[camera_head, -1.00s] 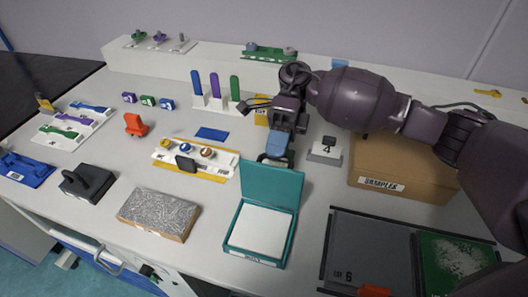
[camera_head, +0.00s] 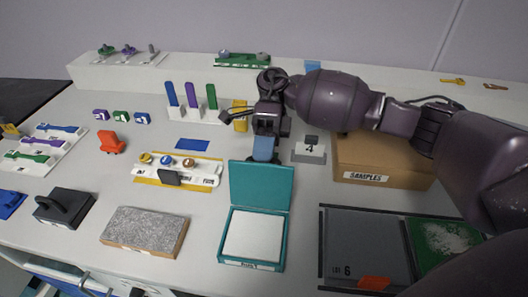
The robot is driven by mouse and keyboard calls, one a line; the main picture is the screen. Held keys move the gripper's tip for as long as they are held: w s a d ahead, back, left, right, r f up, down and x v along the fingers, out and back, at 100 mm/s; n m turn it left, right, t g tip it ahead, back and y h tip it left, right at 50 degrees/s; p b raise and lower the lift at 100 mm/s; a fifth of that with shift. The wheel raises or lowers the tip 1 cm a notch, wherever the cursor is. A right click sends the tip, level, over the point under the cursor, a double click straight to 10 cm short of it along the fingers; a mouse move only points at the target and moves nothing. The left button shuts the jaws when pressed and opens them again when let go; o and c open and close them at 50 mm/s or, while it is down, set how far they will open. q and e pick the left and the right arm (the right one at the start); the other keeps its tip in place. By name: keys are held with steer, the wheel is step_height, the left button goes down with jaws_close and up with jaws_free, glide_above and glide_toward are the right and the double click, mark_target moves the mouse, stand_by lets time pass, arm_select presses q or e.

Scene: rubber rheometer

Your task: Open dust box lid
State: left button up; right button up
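A shallow dark-framed box lies at the lower right, partly cut off by the frame and my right arm. Its grey lid (camera_head: 365,247), marked with a 6, lies flat over the left part. An orange tab (camera_head: 373,283) is at the lid's front edge. To its right is a green surface (camera_head: 440,240) with white powder. My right gripper (camera_head: 264,158) points down behind the teal box, well away from the grey lid. A blue piece (camera_head: 263,148) shows at its fingers; I cannot tell whether it is held. My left gripper is not in view.
A teal box (camera_head: 225,243) with its lid raised stands left of the grey lid. A cardboard samples box (camera_head: 385,160) stands behind the lid. A small block marked 4 (camera_head: 310,150) stands beside my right gripper. A grey abrasive block (camera_head: 145,228) lies at the front left.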

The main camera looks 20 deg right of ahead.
steer(key=o, duration=0.4)
steer(key=shift+a+f, duration=0.1)
steer(key=shift+f, duration=0.55)
steer(key=shift+r, duration=0.2)
steer(key=shift+w+r, duration=0.1)
steer(key=shift+r, duration=0.1)
steer(key=v, duration=0.4)
steer(key=b+v, duration=0.1)
steer(key=v, duration=0.4)
steer(key=shift+w+f, duration=0.15)
steer(key=shift+f, duration=0.05)
steer(key=shift+w+d+r+b, duration=0.3)
steer(key=shift+w+d+r, duration=0.15)
steer(key=shift+d, duration=0.1)
